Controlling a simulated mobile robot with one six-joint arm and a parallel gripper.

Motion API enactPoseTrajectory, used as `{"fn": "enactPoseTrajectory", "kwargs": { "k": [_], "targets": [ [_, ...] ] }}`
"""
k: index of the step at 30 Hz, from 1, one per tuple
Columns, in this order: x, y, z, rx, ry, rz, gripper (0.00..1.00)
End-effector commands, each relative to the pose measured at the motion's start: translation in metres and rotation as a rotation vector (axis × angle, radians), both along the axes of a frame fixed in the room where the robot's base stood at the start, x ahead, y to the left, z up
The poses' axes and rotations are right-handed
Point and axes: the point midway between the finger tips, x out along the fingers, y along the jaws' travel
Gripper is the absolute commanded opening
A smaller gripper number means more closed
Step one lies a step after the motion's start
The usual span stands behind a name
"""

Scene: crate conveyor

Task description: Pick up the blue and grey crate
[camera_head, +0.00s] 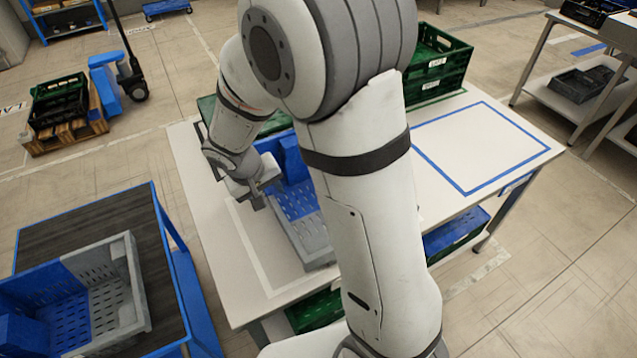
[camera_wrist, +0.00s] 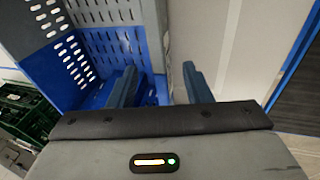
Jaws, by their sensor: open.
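A blue and grey crate (camera_head: 312,250) stands on the white table, partly hidden behind my arm. In the wrist view its slotted floor and blue and grey walls (camera_wrist: 154,35) fill the upper left. My gripper (camera_head: 262,193) is at the crate's left side. In the wrist view my gripper (camera_wrist: 160,82) is open, with one finger on the crate's inner side and the other outside, the side wall between them. Whether either finger touches the wall is unclear. A second blue and grey crate (camera_head: 128,270) sits on the dark-topped cart at lower left.
The white table (camera_head: 190,160) has a blue taped rectangle (camera_head: 470,185) with clear space at right. Green crates (camera_head: 435,75) are stacked at its back, and another green crate is partly hidden behind my arm. The blue-framed cart (camera_head: 90,215) stands at left. A pallet with a green crate (camera_head: 58,100) is beyond.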

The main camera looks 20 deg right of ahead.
Motion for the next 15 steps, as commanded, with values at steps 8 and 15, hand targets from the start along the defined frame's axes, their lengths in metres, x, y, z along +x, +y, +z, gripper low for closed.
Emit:
{"fn": "enactPoseTrajectory", "kwargs": {
  "k": [8, 15],
  "targets": [
    [0.006, -0.007, -0.028, -0.002, 0.004, 0.001, 0.45],
    [0.013, -0.013, -0.059, -0.001, 0.005, 0.002, 0.45]
  ]
}}
